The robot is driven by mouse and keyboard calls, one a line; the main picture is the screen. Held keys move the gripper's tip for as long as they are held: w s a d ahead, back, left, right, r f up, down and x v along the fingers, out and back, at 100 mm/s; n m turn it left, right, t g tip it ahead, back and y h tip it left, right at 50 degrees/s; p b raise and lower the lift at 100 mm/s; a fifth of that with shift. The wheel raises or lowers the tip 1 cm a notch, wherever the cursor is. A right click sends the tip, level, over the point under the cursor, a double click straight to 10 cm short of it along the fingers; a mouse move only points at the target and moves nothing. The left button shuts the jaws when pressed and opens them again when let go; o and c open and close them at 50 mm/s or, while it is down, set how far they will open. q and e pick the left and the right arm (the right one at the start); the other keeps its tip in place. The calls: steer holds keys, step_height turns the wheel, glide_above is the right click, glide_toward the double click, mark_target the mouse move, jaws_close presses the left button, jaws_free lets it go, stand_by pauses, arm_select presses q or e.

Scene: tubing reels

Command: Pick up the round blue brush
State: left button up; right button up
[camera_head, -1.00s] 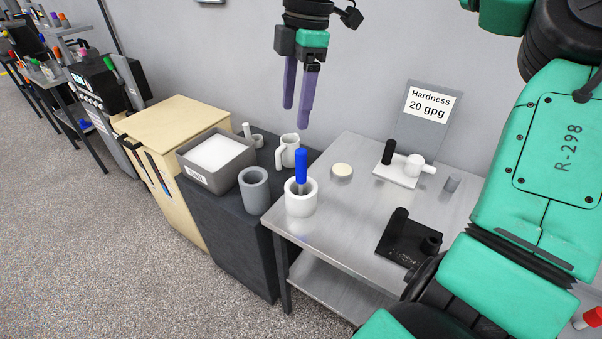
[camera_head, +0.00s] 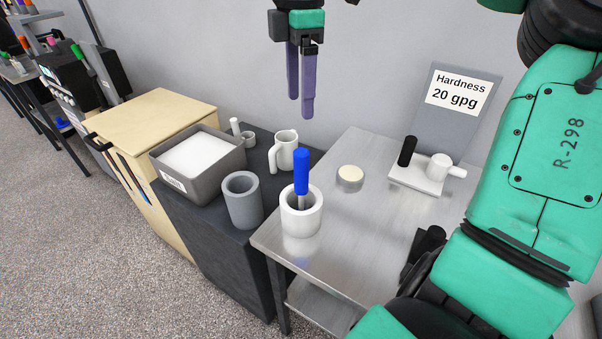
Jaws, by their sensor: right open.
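The blue brush (camera_head: 301,172) stands upright in a white round cup (camera_head: 301,214) on the left front part of the metal table (camera_head: 375,222). Its blue handle sticks up above the rim, and its lower end is hidden inside the cup. My right gripper (camera_head: 301,107) hangs above the brush with its two purple fingers pointing down. The fingers are apart, with nothing between them, and their tips are above the handle top. My left gripper does not show.
Left of the cup, a dark cabinet bears a grey cup (camera_head: 242,200), a white pitcher (camera_head: 285,152) and a grey bin (camera_head: 200,178). A round pale disc (camera_head: 350,178), a white fixture (camera_head: 420,173) and a hardness sign (camera_head: 455,98) stand on the table.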

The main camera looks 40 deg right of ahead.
mark_target(301, 151)
step_height(301, 151, down, 8)
steer(key=shift+w+d+r+p, duration=0.15)
steer(key=shift+r+p, duration=0.1)
steer(key=shift+p, duration=0.6)
step_height(301, 151, down, 7)
steer(key=p, duration=0.2)
steer(key=shift+r+p, duration=0.2)
steer(key=shift+p, duration=0.15)
steer(key=shift+f, duration=0.25)
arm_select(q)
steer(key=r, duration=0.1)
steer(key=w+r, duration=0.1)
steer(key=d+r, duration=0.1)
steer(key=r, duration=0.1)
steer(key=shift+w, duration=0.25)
arm_select(e)
jaws_close()
